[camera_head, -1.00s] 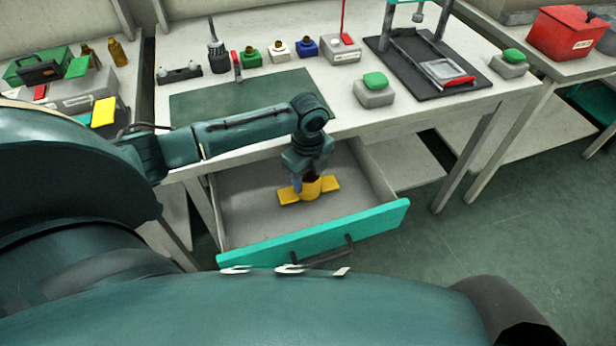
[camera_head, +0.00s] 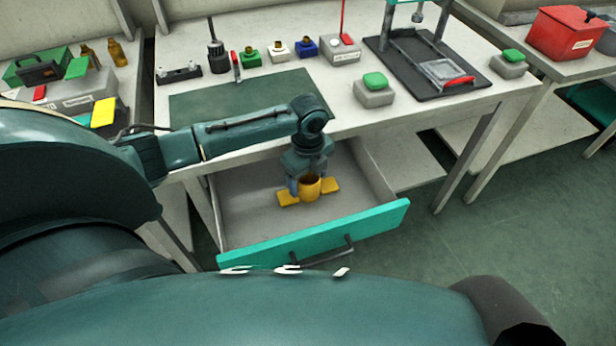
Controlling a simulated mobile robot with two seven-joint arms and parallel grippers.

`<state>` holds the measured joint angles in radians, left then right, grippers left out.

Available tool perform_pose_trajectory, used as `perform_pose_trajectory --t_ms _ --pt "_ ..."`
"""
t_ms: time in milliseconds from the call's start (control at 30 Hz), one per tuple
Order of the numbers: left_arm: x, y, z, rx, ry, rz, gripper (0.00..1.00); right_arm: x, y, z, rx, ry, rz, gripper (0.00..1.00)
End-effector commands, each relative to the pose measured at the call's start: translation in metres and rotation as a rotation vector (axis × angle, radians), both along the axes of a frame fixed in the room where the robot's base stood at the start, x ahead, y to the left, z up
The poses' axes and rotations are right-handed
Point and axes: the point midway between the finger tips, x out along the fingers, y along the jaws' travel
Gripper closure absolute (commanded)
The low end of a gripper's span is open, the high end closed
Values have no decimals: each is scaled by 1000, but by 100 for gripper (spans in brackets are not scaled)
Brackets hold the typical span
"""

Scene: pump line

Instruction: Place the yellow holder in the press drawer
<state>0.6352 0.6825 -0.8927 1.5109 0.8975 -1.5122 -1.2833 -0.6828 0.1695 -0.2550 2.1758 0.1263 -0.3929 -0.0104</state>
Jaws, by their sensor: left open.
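The yellow holder (camera_head: 310,188), a round cup with a flat tab on each side, sits upright inside the open press drawer (camera_head: 250,212). The drawer has a grey inside and a teal front with a dark handle, and it is pulled out under the table. My left gripper (camera_head: 307,183) points down into the drawer, just behind and around the top of the holder. Its fingers are open; whether they touch the holder I cannot tell. My right gripper is not in view.
The white table (camera_head: 350,115) above the drawer bears a dark green mat (camera_head: 240,100), a green button box (camera_head: 375,88), a press (camera_head: 425,70) and several small coloured parts at the back. A red box (camera_head: 568,33) stands on the right table. The floor at the right is clear.

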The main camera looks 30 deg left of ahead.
Motion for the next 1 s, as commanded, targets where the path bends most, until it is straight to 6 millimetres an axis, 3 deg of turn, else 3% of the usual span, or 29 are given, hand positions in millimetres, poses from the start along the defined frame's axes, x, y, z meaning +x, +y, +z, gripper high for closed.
perform_pose_trajectory --t_ms 533,700,1000 --pt "2 0 104 -1 -4 1 29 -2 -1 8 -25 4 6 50" --pt "1 0 117 -2 -2 1 29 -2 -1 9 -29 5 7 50" --pt "1 0 119 -1 -1 1 29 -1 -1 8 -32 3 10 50"
